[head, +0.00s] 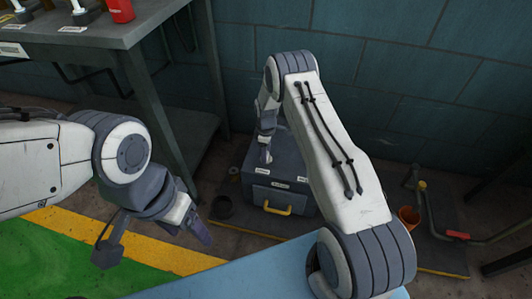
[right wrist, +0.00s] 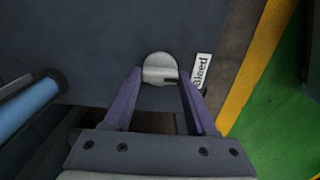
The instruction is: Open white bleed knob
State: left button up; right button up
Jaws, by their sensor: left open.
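The white bleed knob (right wrist: 160,68) shows in the right wrist view, round and pale, on a dark panel beside a white "Bleed" label (right wrist: 202,71). My right gripper (right wrist: 160,76) has its two purple fingers either side of the knob, nearly as close as its edges; whether they touch it is unclear. In the head view my right gripper (head: 266,152) points down over a dark grey box (head: 283,165) with small labels and a yellow handle. I cannot make out the knob there. My left gripper (head: 152,243) is open and empty over the green and yellow floor.
A dark table (head: 110,30) with a red object (head: 121,10) stands at the upper left. A dark cup-like object (head: 222,207) lies left of the box. An orange pot (head: 409,216) and a red-handled pipe (head: 458,235) are at the right. A teal wall closes the back.

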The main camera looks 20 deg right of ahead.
jog(key=shift+m, duration=0.3)
jog(key=m+p, duration=0.1)
jog(key=m, duration=0.2)
jog(key=shift+m, duration=0.3)
jog(key=m+p, duration=0.1)
jog(key=m, duration=1.2)
jog(key=shift+m+p, duration=0.3)
jog(key=shift+p, duration=0.1)
jog(key=o, duration=1.4)
jog(key=shift+c, duration=0.2)
jog(key=shift+r, duration=0.1)
